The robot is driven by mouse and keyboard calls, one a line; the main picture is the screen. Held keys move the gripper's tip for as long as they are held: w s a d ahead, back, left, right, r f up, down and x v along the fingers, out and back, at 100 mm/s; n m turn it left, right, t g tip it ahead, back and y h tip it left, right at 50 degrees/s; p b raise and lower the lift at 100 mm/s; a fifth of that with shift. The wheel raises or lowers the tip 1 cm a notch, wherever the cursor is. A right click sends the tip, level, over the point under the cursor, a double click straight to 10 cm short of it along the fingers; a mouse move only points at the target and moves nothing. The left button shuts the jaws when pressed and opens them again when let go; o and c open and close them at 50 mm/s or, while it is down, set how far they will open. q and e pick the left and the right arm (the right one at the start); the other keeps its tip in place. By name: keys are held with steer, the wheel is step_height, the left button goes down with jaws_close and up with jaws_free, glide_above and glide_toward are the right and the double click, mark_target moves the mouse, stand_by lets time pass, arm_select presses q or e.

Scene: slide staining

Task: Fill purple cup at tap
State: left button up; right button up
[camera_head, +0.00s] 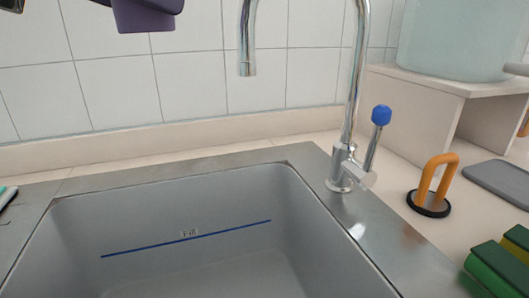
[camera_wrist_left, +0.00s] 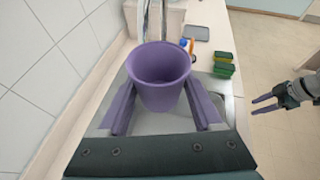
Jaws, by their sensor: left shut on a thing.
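The purple cup (camera_head: 146,19) is at the top left in the head view, cut off by the top edge and held up in front of the tiled wall. In the left wrist view the cup (camera_wrist_left: 160,80) is upright, its inside looks empty, and it sits between the purple fingers of my left gripper (camera_wrist_left: 160,106), which is shut on it. The chrome tap (camera_head: 247,68) has its spout end to the right of the cup, with no water showing. Its lever has a blue knob (camera_head: 381,115). My right gripper (camera_wrist_left: 263,103) is open and empty at the right of the wrist view.
The grey sink (camera_head: 190,260) is below the spout, with a blue line marked "Fill" on its wall. An orange loop handle (camera_head: 437,180), green-and-yellow sponges (camera_head: 498,268) and a grey pad (camera_head: 500,180) lie to the right. A large translucent tank (camera_head: 455,40) stands on a shelf.

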arm_select(q)
steer(key=w+d+f+b, duration=0.1)
steer(key=w+f+b, duration=0.1)
steer(key=f, duration=0.5)
steer(key=w+d+f+b, duration=0.1)
steer(key=w+f+b, duration=0.2)
steer(key=f+b, duration=0.2)
step_height(320, 180, down, 2)
steer(key=shift+d+f, duration=0.1)
steer(key=shift+d, duration=0.2)
arm_select(e)
step_height(320, 180, down, 10)
steer(key=shift+r, duration=0.1)
steer(key=shift+c, duration=0.3)
